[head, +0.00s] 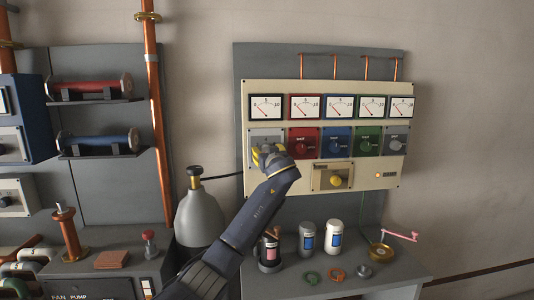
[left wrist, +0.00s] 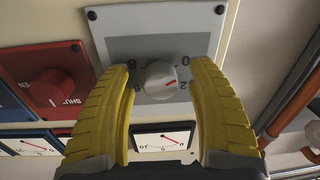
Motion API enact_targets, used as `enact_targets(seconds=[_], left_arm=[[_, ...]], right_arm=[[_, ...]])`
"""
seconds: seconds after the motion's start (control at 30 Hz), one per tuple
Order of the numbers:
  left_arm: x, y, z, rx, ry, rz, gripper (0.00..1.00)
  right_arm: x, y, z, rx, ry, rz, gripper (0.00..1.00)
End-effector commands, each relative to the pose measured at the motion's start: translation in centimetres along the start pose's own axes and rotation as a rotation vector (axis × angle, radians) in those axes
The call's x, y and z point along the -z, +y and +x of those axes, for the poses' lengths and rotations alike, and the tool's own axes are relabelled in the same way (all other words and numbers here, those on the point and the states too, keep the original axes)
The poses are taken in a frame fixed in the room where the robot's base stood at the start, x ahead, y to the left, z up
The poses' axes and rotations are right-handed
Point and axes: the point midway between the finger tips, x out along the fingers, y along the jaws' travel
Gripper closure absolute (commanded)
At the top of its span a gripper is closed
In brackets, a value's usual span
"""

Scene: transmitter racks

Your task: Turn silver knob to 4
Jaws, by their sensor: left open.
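In the left wrist view the mark points right and slightly up, close to the 2 and a little toward the 0. My left gripper (head: 266,150) is at the leftmost grey plate (head: 263,133) of the panel in the head view and hides the knob there. In the left wrist view its yellow fingers (left wrist: 163,85) are open on either side of the knob, with visible gaps. My right gripper is not in view.
Red (head: 303,141), blue (head: 337,142) and green (head: 368,141) knob plates and another grey one (head: 397,141) sit to the right. Dials (head: 335,107) line the top. A yellow knob (head: 336,181) is below. Jars (head: 333,237) stand on the bench; a grey bottle (head: 200,215) is left.

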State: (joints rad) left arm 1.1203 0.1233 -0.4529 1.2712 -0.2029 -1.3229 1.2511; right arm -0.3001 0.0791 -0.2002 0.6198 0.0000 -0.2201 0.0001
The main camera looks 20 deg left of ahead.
Motion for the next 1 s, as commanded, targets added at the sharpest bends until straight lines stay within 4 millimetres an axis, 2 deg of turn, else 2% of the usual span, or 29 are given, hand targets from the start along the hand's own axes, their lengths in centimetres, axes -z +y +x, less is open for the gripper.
enact_targets(seconds=[0.4, 0.9, 1.0], left_arm=[[0.02, -0.01, 0.25, 0.0, 0.0, -0.001, 0.41], [0.01, 0.0, 0.23, 0.0, 0.0, -0.001, 0.99], [0.0, 0.0, 0.24, 0.0, 0.0, -0.001, 1.0]], right_arm=[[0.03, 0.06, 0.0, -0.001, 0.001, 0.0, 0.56], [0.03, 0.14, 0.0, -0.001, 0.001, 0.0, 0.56], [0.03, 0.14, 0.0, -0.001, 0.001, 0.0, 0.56]])
